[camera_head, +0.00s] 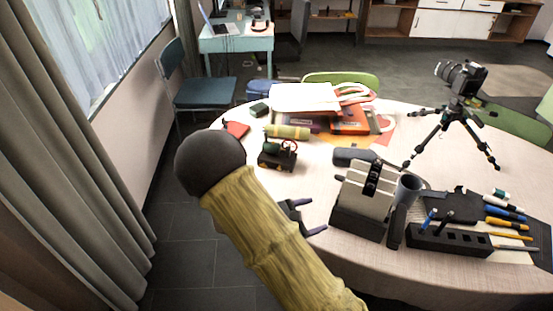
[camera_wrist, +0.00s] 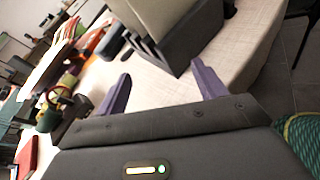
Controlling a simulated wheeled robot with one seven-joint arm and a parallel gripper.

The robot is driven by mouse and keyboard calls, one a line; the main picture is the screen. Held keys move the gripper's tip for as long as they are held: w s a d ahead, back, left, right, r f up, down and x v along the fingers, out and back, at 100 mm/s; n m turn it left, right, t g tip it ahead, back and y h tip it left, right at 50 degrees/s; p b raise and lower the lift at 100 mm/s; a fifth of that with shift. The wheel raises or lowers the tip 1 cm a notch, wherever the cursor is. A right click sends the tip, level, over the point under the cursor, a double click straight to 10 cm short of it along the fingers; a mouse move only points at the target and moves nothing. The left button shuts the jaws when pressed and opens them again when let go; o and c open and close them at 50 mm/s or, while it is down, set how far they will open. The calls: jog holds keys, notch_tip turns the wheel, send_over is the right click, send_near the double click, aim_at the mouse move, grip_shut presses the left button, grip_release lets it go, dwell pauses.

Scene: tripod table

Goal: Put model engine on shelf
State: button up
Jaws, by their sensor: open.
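The model engine (camera_head: 277,157), a small dark machine with a red wheel, stands on the left part of the round table in the head view. It also shows at the left of the wrist view (camera_wrist: 50,117). My gripper (camera_head: 314,215) is open and empty over the table's near left edge, in front of the engine and apart from it. Its two purple-grey fingers (camera_wrist: 161,80) are spread in the wrist view. A wooden shelf (camera_head: 332,14) is in the far background, partly cut off by the frame's top.
The round table (camera_head: 325,183) also holds a grey file holder (camera_head: 362,203) close to my gripper, a pen block (camera_head: 448,241), a camera tripod (camera_head: 456,115) and stacked folders. A green roll (camera_head: 287,131) lies behind the engine. A blue chair (camera_head: 205,92) stands left of the table.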

jog(key=s+d+r+m+g+y, duration=0.35)
jog(key=s+m+g+y, duration=0.3)
jog(key=s+m, duration=0.35)
notch_tip(320, 180, up, 7)
jog(key=s+a+m+t+y, duration=0.1)
jog(key=m+t+y, duration=0.1)
jog(key=m+y, duration=0.4)
jog(key=m, duration=0.4)
jog(key=shift+s+t, duration=0.35)
jog(key=shift+a, duration=0.1)
